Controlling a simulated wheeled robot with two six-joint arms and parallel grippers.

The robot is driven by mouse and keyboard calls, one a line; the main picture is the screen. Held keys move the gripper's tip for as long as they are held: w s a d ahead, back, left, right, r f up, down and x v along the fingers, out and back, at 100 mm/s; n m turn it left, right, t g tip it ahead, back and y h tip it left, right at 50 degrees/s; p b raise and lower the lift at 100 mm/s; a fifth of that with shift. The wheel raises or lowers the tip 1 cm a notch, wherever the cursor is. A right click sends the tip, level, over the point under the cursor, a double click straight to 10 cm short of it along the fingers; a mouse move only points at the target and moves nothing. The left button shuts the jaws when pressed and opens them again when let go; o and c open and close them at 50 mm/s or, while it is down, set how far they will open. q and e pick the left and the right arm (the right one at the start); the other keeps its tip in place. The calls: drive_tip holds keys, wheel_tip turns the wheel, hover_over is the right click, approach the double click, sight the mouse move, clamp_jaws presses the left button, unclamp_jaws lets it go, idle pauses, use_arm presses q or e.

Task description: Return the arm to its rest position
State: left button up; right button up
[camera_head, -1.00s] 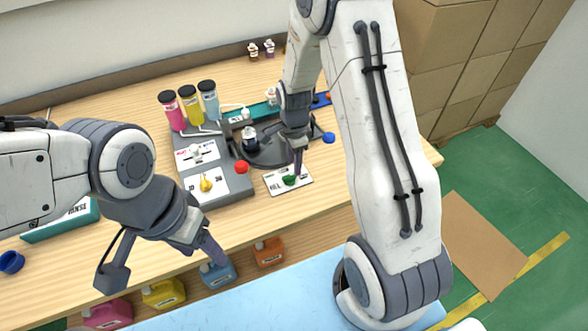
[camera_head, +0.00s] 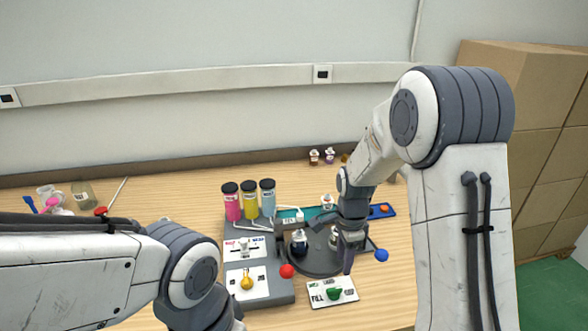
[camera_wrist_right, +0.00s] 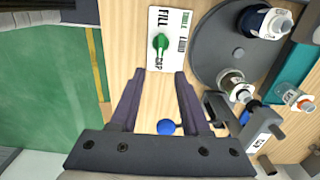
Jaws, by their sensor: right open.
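My right arm comes in from the right in the head view. Its gripper (camera_head: 348,262) is above the table, just behind the green switch (camera_head: 334,293) on the white FILL/CAP plate (camera_head: 318,301). In the right wrist view my right gripper (camera_wrist_right: 157,82) is open with nothing between its fingers. The green switch (camera_wrist_right: 160,43) lies just past the fingertips there, apart from them. My left arm reaches in from the lower left of the head view; its gripper is outside the frame.
A dark turntable (camera_head: 312,272) with bottles stands beside the right gripper. A blue ball knob (camera_head: 381,255) and a red one (camera_head: 287,271) stick up nearby. Pink, yellow and blue cylinders (camera_head: 249,205) stand behind. Stacked cartons (camera_head: 510,90) are at the right.

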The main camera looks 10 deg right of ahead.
drive_tip(key=s+a+r+n, duration=0.5)
drive_tip(key=s+a+n, duration=0.1)
drive_tip(key=a+n, duration=0.25)
drive_tip(key=s+a+r+n, duration=0.2)
drive_tip(key=s+a+n, duration=0.1)
drive_tip(key=s+n, duration=0.5)
drive_tip(key=s+a+r+n+y, duration=0.1)
drive_tip(key=s+a+r+n, duration=0.2)
drive_tip(key=s+n, duration=0.5)
drive_tip(key=shift+s+a+r, duration=0.15)
drive_tip(key=shift+s+a, duration=0.35)
drive_tip(key=shift+s, duration=0.65)
drive_tip(key=shift+d, duration=0.1)
